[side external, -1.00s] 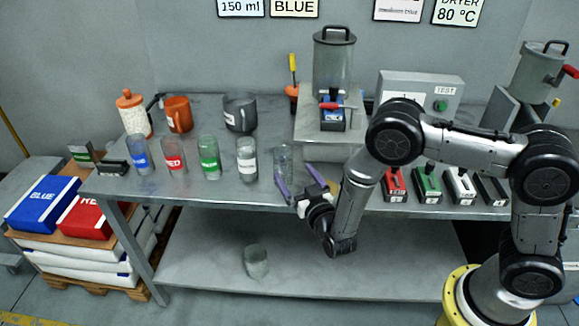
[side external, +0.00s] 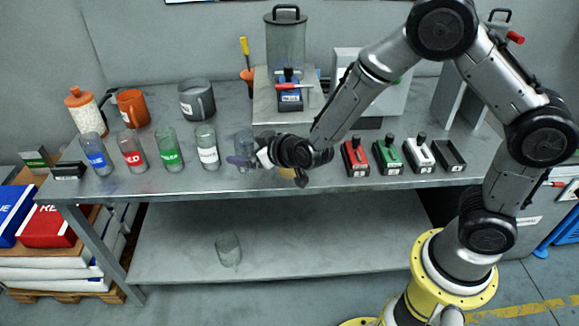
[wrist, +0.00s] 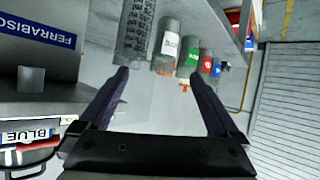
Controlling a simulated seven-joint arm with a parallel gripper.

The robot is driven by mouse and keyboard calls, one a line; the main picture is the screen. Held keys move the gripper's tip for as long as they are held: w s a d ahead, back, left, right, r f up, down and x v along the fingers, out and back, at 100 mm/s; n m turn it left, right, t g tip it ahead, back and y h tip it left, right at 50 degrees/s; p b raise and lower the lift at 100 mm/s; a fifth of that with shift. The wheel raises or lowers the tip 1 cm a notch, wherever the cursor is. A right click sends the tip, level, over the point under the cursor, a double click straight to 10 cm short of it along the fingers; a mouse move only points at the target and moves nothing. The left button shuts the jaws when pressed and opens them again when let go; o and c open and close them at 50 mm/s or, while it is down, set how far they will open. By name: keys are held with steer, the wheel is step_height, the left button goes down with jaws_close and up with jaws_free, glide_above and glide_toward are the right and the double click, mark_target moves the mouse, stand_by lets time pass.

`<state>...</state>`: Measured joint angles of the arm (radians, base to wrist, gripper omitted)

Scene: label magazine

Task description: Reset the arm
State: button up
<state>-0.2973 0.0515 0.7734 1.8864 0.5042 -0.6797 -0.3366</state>
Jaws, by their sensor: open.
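My gripper (side external: 243,161) is at the front edge of the workbench (side external: 330,188), in front of a clear unlabelled glass (side external: 244,142) that it partly hides in the side external view. In the wrist view my gripper (wrist: 163,95) has its two purple fingers wide apart with nothing between them. The clear glass (wrist: 134,28) with grey markings shows beyond the fingertips there. To its left in the side external view stand glasses with white (side external: 206,148), green (side external: 168,150), red (side external: 133,153) and blue (side external: 97,155) labels.
Red (side external: 355,158), green (side external: 388,156) and white (side external: 419,154) magazines stand right of my gripper, beside an empty black one (side external: 449,156). A dispenser (side external: 286,45) stands behind. Mugs (side external: 197,100) stand at the back left. A glass (side external: 228,250) sits on the lower shelf.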

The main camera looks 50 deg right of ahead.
steer(key=s+r+n+g+y, duration=0.2)
steer(key=s+r+g, duration=0.1)
steer(key=s+r, duration=0.5)
steer(key=s+d+r+m+g, duration=0.1)
steer(key=s+d+r+g, duration=0.1)
steer(key=s, duration=1)
steer(key=s+d+r+m+g+h, duration=0.1)
steer(key=s+d+r, duration=0.3)
steer(key=s, duration=0.8)
steer(key=shift+s+d+m+g, duration=0.3)
steer(key=shift+s+d+g, duration=0.1)
steer(key=shift+d, duration=0.65)
